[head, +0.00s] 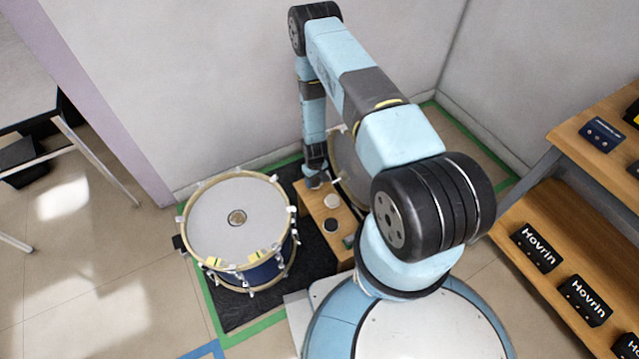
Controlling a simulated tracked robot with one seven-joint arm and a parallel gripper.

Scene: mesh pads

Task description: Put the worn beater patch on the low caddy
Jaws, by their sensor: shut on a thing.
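The low caddy (342,221) is a narrow wooden box on the floor, right of the drum. A pale disc (331,201) and a dark disc (330,225) lie on its top, with a small greenish thing (348,241) at its near end. My gripper (315,184) points down at the far left end of the caddy. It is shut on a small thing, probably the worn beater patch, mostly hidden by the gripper. I cannot tell whether that thing touches the caddy.
A blue drum (237,217) with a white head and a brown round mark at its centre stands left on a black mat (258,308). A second drum (347,168) stands behind my arm. Wooden shelves (560,230) with black boxes (538,248) are at right.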

